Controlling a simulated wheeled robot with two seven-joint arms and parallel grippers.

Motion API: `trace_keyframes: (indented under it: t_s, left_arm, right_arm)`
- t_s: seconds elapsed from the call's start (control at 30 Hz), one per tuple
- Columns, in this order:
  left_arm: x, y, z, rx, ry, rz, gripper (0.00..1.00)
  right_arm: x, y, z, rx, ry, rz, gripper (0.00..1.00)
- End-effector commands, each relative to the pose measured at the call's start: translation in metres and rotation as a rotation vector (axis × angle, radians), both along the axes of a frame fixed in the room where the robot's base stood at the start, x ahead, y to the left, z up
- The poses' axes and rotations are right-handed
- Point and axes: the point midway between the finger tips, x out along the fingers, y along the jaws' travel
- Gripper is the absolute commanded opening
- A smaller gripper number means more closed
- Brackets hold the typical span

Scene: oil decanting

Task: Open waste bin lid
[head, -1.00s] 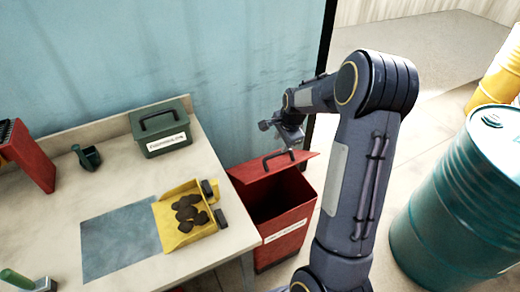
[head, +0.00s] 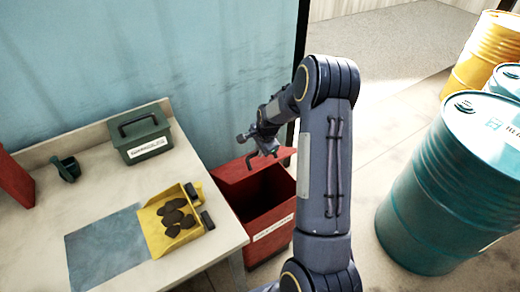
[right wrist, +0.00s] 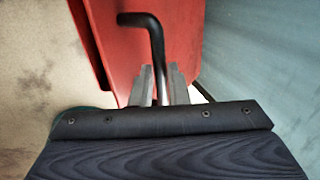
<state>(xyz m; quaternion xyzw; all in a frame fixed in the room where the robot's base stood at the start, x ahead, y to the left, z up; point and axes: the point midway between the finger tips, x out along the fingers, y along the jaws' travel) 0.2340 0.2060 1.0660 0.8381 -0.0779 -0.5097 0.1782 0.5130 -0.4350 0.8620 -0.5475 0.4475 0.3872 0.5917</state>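The red waste bin (head: 268,228) stands on the floor beside the table's right end. Its dark inside shows at the front, and the red lid (head: 232,172) is at the back, off the front of the opening. A black bent handle (head: 251,160) is on the lid. My right gripper (head: 266,146) is at this handle. In the right wrist view, the gripper's two fingers (right wrist: 160,86) lie close on either side of the black handle (right wrist: 152,32), with the red lid (right wrist: 185,40) behind. The finger contact itself is partly hidden. My left gripper is not in view.
Teal (head: 430,215) and yellow (head: 492,40) drums stand at right. A blue wall is behind the bin.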

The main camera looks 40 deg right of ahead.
Motion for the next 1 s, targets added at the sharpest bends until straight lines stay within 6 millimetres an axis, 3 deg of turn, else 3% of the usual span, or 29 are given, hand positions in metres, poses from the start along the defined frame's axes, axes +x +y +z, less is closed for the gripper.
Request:
trace_keyframes:
  t_s: [0.1, 0.57, 0.77, 1.0]
  left_arm:
    - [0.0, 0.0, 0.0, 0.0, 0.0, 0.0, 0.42]
    - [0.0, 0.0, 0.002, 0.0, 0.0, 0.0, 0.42]
    - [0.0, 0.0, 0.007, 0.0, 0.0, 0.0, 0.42]
    - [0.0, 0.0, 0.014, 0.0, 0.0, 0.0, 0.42]
  right_arm:
    - [0.0, 0.0, 0.0, 0.0, 0.0, 0.0, 0.0]
    - [0.008, 0.0, 0.007, -0.001, -0.003, 0.001, 0.0]
    - [0.033, -0.003, 0.026, -0.002, -0.007, 0.002, 0.0]
    - [0.082, -0.008, 0.052, -0.003, -0.007, 0.003, 0.0]
